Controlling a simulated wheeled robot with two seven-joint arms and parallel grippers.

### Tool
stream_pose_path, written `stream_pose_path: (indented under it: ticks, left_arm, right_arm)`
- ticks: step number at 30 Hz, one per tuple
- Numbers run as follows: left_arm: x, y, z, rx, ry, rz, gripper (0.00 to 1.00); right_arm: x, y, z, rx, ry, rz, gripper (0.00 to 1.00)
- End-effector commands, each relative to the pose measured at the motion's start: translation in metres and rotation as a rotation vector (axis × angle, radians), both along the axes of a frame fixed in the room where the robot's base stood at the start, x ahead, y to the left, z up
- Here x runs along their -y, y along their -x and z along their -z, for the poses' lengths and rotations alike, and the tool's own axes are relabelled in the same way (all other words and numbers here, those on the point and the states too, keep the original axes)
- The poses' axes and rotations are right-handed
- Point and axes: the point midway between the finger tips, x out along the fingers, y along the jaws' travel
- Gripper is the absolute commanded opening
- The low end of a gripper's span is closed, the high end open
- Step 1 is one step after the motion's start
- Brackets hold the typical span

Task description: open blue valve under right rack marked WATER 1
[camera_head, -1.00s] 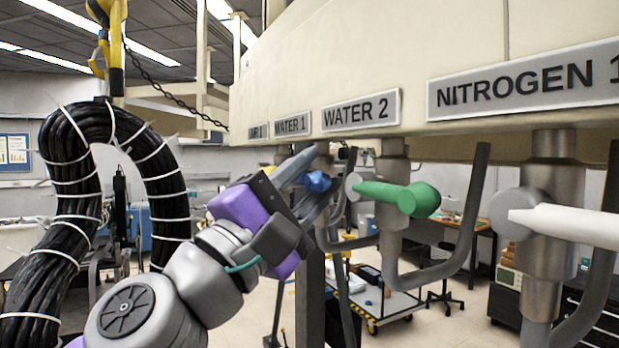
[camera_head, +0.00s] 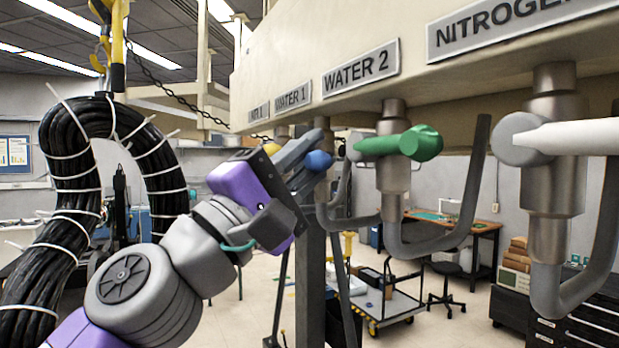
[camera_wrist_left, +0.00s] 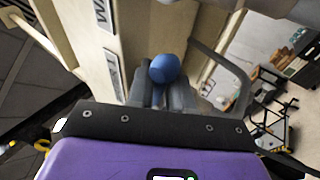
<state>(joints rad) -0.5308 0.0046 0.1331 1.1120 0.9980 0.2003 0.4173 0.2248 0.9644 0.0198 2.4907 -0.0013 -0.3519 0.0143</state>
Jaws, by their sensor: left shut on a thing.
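The blue valve (camera_head: 318,160) hangs under the rack near the WATER 1 label (camera_head: 293,97). Its rounded blue end shows beyond my fingers; the rest of the handle is mostly hidden by them. My left gripper (camera_head: 310,152) comes in from the left and is shut on the blue valve. In the left wrist view, the blue end (camera_wrist_left: 165,68) stands out between the two grey fingers of the left gripper (camera_wrist_left: 163,92). My right gripper is in neither view.
To the right hang a green valve (camera_head: 400,144) under WATER 2 and a white valve (camera_head: 565,136) under NITROGEN, with curved grey pipes. A black cable coil (camera_head: 75,170) hangs at left. A cart (camera_head: 385,312) stands on the floor behind.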

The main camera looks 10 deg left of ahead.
Motion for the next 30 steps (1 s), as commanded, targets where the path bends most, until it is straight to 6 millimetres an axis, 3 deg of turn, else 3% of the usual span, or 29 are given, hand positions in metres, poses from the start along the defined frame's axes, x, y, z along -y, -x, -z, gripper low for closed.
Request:
stream_pose_path:
  ticks: [1,9,30]
  left_arm:
    - [-0.001,-0.001,0.009,0.027,-0.016,-0.002,0.00]
    - [-0.003,-0.005,0.017,0.185,-0.134,-0.001,0.00]
    - [-0.004,-0.008,0.023,0.362,-0.266,0.003,0.00]
  right_arm:
    - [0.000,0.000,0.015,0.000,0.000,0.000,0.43]
    - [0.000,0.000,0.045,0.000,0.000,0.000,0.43]
    - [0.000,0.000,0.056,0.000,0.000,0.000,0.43]
